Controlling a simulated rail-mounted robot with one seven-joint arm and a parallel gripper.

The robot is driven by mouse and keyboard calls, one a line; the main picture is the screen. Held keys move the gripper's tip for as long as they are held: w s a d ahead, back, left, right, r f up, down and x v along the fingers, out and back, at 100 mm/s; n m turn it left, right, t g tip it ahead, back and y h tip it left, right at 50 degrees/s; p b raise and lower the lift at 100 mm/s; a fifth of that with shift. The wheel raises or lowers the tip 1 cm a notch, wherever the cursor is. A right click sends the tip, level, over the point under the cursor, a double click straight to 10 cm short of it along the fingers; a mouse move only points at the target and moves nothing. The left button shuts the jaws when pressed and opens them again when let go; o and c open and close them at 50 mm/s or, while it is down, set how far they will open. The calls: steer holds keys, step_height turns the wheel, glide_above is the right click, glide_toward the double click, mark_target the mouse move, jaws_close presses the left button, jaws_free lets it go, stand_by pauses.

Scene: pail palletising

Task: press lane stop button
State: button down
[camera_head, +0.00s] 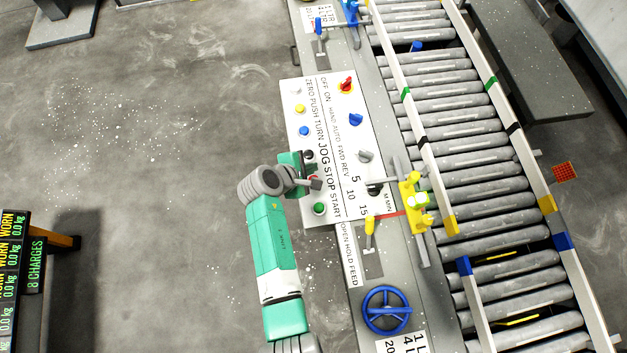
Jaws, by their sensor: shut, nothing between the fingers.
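The control panel (333,120) is a white plate beside the roller conveyor, with a column of push buttons along its left side. The button at the STOP label shows only as a bit of red (313,179), mostly hidden by my gripper. My gripper (317,184) is shut and empty, with its dark tip over or at that button. I cannot tell whether the tip touches it. The green START button (319,209) is just below, and the black JOG button (309,155) is just above.
Blue (304,131), yellow (300,108) and white (297,87) buttons continue up the panel. Knobs stand to their right, the red one (346,86) at top. A yellow lever (370,229), yellow clamp (416,200) and blue handwheel (386,309) are nearby. Floor left is open.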

mark_target(317, 176)
steer(key=shift+f+b, duration=1.9)
steer(key=shift+f, duration=0.85)
steer(key=shift+f, duration=0.45)
steer(key=shift+f+b, duration=0.5)
steer(key=shift+b, duration=0.1)
stand_by(0.4)
steer(key=shift+r+p, duration=0.95)
steer(key=shift+p, duration=0.1)
step_height(317, 176, up, 5)
steer(key=p, duration=0.5)
